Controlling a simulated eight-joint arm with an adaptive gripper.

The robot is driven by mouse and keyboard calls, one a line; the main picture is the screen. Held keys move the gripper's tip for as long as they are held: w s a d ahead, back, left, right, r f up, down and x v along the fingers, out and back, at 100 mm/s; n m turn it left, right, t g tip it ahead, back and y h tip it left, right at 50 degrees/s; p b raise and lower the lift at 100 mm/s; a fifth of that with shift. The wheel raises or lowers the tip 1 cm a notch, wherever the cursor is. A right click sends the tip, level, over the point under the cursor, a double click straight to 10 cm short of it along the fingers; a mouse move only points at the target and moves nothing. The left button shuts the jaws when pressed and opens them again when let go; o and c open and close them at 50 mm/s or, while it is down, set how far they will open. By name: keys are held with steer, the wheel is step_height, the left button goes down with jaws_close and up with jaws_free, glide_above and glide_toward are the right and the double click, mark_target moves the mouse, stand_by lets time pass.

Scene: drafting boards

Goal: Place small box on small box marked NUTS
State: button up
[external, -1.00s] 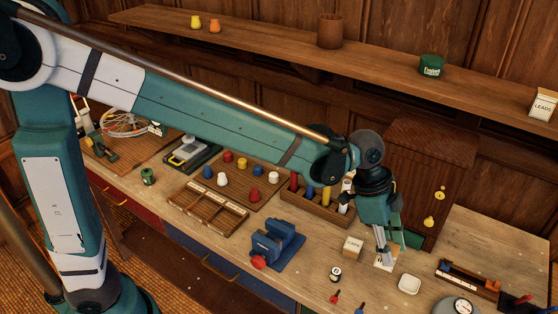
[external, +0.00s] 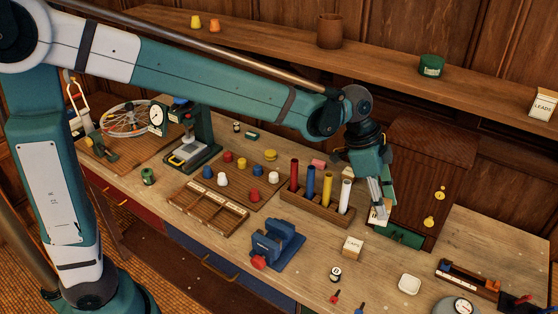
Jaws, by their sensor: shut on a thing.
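My gripper (external: 380,212) is shut on a small pale box (external: 377,221), held low in front of the wooden cabinet. The fingers cover part of this box, and its marking cannot be read. A second small box (external: 353,247), cream with a tan top and dark lettering, stands upright on the bench, below and left of the held box and apart from it. Its lettering is too small to read surely; it looks more like CAPS than NUTS. I cannot make out a box clearly marked NUTS.
A rack of coloured tubes (external: 318,207) stands left of my gripper. A green tray-like thing (external: 400,236) lies by the cabinet (external: 430,180). A blue vise (external: 275,244) is to the left, a white dish (external: 409,284) nearer the front. A LEADS box (external: 542,104) sits on the shelf.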

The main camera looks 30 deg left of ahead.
steer(key=w+a+n+t+p, duration=0.1)
steer(key=w+a+n+p, duration=0.15)
steer(key=w+a, duration=0.7)
steer(key=w+a+n+y+p, duration=0.1)
steer(key=w+a+n+p, duration=0.3)
steer(key=a, duration=1)
steer(key=w+a+t+p, duration=0.1)
steer(key=w+a+p, duration=0.1)
steer(key=w+a, duration=0.75)
step_height(320, 180, down, 13)
steer(key=s+a, duration=0.1)
steer(key=shift+s+a, duration=0.15)
steer(key=shift+s, duration=0.25)
steer(key=shift+w, duration=0.1)
steer(key=p, duration=0.1)
glide_above(350, 171)
steer(key=s, duration=0.1)
steer(key=shift+a, duration=0.35)
steer(key=shift+w+d, duration=0.35)
steer(key=shift+d, duration=0.05)
steer(key=shift+f, duration=1.8)
